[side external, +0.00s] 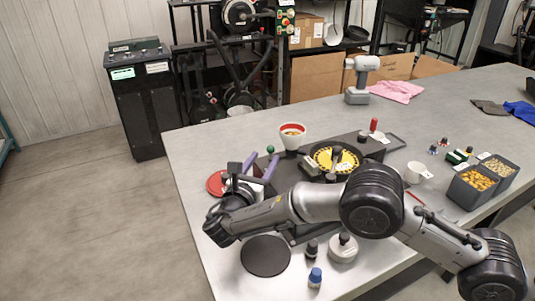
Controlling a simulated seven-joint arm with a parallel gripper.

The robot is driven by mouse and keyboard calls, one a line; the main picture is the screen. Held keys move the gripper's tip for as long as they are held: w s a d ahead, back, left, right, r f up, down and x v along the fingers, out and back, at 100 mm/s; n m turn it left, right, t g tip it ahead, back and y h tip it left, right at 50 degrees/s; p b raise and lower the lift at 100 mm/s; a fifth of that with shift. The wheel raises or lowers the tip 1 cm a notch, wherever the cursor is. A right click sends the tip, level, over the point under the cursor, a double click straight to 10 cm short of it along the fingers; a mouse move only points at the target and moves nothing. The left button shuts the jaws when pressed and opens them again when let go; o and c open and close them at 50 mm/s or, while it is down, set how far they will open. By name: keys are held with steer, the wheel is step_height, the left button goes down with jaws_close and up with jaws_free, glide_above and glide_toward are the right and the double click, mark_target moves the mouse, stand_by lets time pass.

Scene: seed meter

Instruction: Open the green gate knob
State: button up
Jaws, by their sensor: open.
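The green knob (270,149) is a small ball on the left part of the dark seed meter, whose round plate (335,158) has a yellow-and-black face. My gripper (260,161) has two purple fingers and is open, with a gap between them. Its fingertips appear close to the green knob in the picture, just below it. I cannot tell whether they touch it or how far apart they are in depth. My arm hides much of the meter's front and the knob's mount. A red knob (374,125) stands at the meter's far right.
A red disc (216,184) lies left of my gripper. A dark round pad (265,256), a blue-capped bottle (315,278) and black bins (472,187) of seeds are nearby.

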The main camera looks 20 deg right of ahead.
mark_target(269, 151)
steer(key=shift+x, duration=1.8)
jaws_close()
